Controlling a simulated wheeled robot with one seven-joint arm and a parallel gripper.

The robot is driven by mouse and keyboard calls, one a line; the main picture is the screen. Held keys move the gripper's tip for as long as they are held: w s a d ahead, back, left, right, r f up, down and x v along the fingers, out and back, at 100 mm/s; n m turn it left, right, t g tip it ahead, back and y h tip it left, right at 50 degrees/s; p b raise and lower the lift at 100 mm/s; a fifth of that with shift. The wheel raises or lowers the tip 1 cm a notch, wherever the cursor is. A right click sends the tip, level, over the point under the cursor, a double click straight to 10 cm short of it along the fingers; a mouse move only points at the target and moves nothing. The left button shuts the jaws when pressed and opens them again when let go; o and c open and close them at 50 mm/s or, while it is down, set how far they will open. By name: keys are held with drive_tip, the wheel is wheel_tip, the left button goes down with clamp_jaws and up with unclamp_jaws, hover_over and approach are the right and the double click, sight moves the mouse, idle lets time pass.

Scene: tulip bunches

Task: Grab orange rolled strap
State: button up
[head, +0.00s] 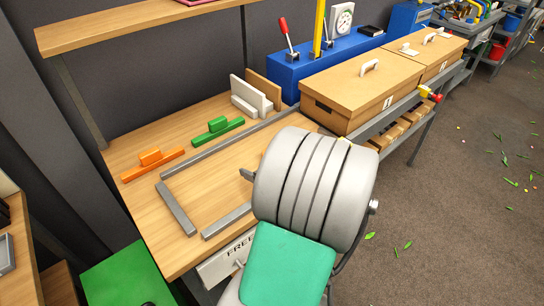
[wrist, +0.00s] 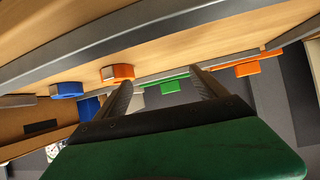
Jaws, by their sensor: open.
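In the wrist view, a short orange roll (wrist: 118,73) with a rounded end, apparently the rolled strap, lies against pale wood beside the tip of my left-hand finger. I cannot tell if they touch. My gripper (wrist: 161,78) is open, with two dark fingers apart and nothing seen held between them. Another orange block on a flat orange strip shows in the head view (head: 150,157) and at the right of the wrist view (wrist: 247,68).
A green block on a green strip (head: 217,125) stands near the orange one. Grey rails (head: 176,209) edge the wooden bench (head: 205,178). White and brown boards (head: 251,93) stand behind. Wooden boxes (head: 350,92) and a blue stand (head: 325,58) are to the right. A blue roll (wrist: 66,89) is nearby.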

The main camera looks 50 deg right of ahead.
drive_tip(key=s+d, duration=0.1)
drive_tip(key=d, duration=0.1)
drive_tip(key=s+d+m+h, duration=0.1)
drive_tip(key=d+h, duration=0.1)
drive_tip(key=d, duration=0.1)
drive_tip(key=shift+s+d+r+m+t, duration=0.1)
drive_tip(key=shift+s+d+m+t, duration=0.2)
drive_tip(key=shift+s+d+t, duration=0.1)
drive_tip(key=x, duration=0.2)
drive_tip(key=p+x, duration=0.1)
drive_tip(key=x, duration=0.4)
drive_tip(key=shift+s+d, duration=0.2)
drive_tip(key=shift+d, duration=0.1)
drive_tip(key=c, duration=1.5)
